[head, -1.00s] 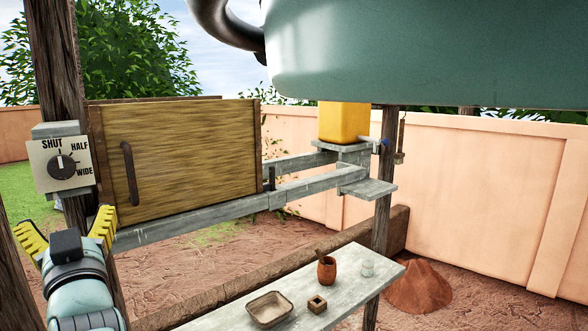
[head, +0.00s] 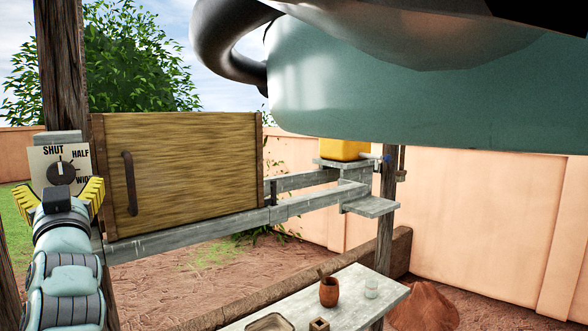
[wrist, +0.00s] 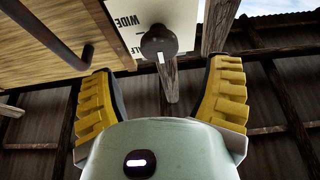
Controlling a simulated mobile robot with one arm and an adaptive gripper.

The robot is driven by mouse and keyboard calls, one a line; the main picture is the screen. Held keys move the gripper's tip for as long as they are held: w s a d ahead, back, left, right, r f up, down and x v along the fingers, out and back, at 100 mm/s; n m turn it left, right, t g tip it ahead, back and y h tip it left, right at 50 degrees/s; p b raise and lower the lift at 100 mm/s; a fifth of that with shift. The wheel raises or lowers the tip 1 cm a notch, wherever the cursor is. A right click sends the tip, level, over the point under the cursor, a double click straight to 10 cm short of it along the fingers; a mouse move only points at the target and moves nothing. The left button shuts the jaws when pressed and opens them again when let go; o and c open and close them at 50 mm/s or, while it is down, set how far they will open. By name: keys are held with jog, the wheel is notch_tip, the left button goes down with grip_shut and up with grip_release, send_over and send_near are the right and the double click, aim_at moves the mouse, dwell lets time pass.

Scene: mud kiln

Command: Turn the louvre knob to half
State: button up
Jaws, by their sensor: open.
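The louvre knob (head: 60,172) is dark and round, on a pale plate (head: 40,163) lettered SHUT, HALF and WIDE, fixed to a wooden post. Its white pointer line stands about straight up, by SHUT. My gripper (head: 64,193) is open, its yellow ridged fingers spread in front of the plate's lower part and covering some of WIDE. In the wrist view the knob (wrist: 158,43) appears between and beyond the fingertips, apart from both. The plate (wrist: 183,14) is upside down there.
A wooden door with a dark handle (head: 180,172) stands right of the plate, close to my gripper. A grey rail (head: 230,219) runs below it. A bench (head: 352,283) with a clay cup (head: 328,292) is lower right. A yellow container (head: 345,149) sits on a shelf.

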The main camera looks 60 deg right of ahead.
aim_at(61, 173)
jog(key=p+x, duration=0.3)
jog(key=x, duration=0.2)
jog(key=shift+w+r+p, duration=0.25)
jog(key=shift+p, duration=0.05)
jog(key=shift+w+d, duration=0.15)
jog(key=shift+w, duration=0.2)
jog(key=shift+o, duration=0.2)
jog(key=c, duration=1.2)
